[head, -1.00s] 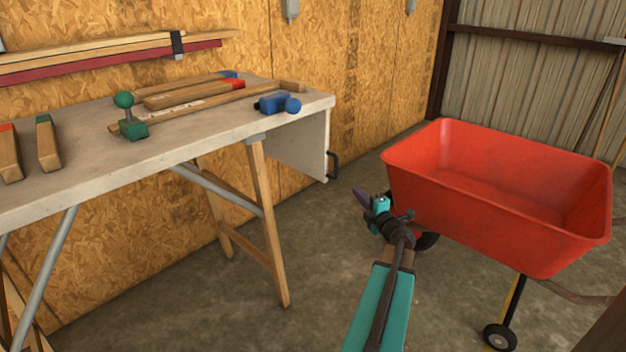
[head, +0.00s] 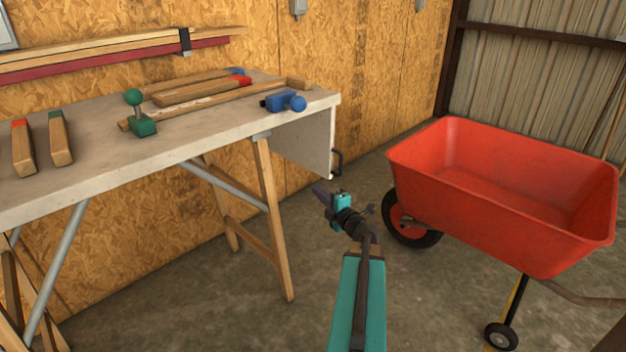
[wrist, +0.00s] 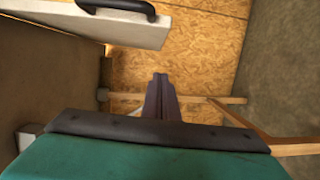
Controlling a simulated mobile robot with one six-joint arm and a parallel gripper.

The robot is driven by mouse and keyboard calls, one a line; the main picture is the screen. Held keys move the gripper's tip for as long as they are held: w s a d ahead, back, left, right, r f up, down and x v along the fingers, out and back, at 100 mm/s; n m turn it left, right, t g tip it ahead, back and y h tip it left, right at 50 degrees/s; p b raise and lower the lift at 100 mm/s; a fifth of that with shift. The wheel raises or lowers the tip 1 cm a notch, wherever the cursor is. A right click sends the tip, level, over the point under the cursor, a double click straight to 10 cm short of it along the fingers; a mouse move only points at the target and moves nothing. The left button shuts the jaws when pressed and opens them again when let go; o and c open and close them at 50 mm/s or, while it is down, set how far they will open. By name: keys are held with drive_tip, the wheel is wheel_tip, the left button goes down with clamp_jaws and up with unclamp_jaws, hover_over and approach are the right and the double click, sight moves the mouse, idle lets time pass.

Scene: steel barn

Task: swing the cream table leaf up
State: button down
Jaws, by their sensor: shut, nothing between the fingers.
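The cream table leaf (head: 309,146) hangs down from the right end of the workbench. A black handle (head: 338,163) is on its outer face near the lower edge. In the wrist view the leaf (wrist: 95,22) is at the upper left, with its handle (wrist: 116,8) at the top edge. My gripper (head: 319,189) is just below and left of the handle in the head view, apart from it. Its fingers (wrist: 160,92) are shut and empty in the wrist view, pointing toward the board wall.
The bench top (head: 95,160) carries wood strips, a green clamp (head: 140,118) and a blue tool (head: 285,102). Wooden trestle legs (head: 275,220) stand below it. A red wheelbarrow (head: 500,195) stands close at the right. The concrete floor between is free.

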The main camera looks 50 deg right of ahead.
drive_tip(key=w+d+b, duration=0.5)
drive_tip(key=w+d, duration=0.2)
drive_tip(key=w, duration=0.2)
idle(0.7)
drive_tip(key=shift+w, duration=0.1)
drive_tip(key=shift+d, duration=0.1)
